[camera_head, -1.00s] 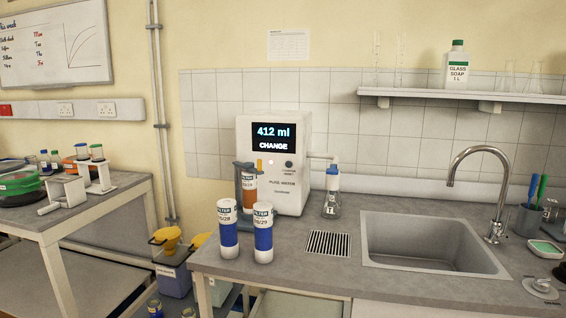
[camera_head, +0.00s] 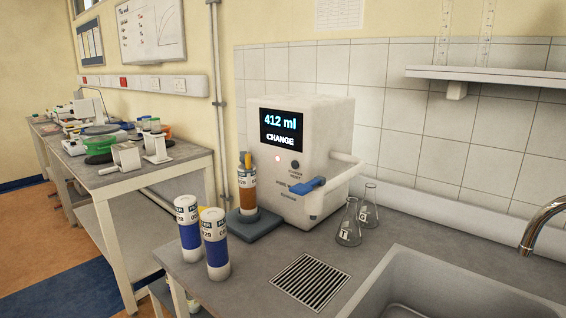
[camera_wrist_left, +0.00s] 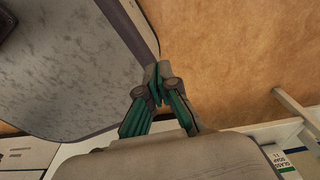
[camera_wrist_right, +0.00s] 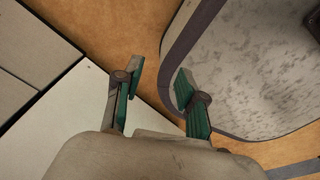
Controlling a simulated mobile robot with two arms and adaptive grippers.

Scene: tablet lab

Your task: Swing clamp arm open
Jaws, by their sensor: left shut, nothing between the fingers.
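The white water unit (camera_head: 335,125) stands on the bench and its display reads "412 ml" and "CHANGE". At its left side a brown-banded cartridge (camera_head: 248,195) stands upright on a dark grey base (camera_head: 255,226). A yellow piece (camera_head: 248,160) sits at its top; it may be the clamp arm, but its position is too small to tell. A blue lever (camera_head: 308,186) sticks out from the unit's front. My left gripper (camera_wrist_left: 155,80) is shut and empty in the left wrist view. My right gripper (camera_wrist_right: 160,80) is open and empty. Neither gripper shows in the head view.
Two blue-and-white cartridges (camera_head: 215,245) stand at the bench's front left edge. Glass flasks (camera_head: 348,225) stand right of the unit, near the drain grate (camera_head: 310,282) and sink (camera_head: 425,285). A side bench (camera_head: 150,175) with equipment stands left, across a floor gap.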

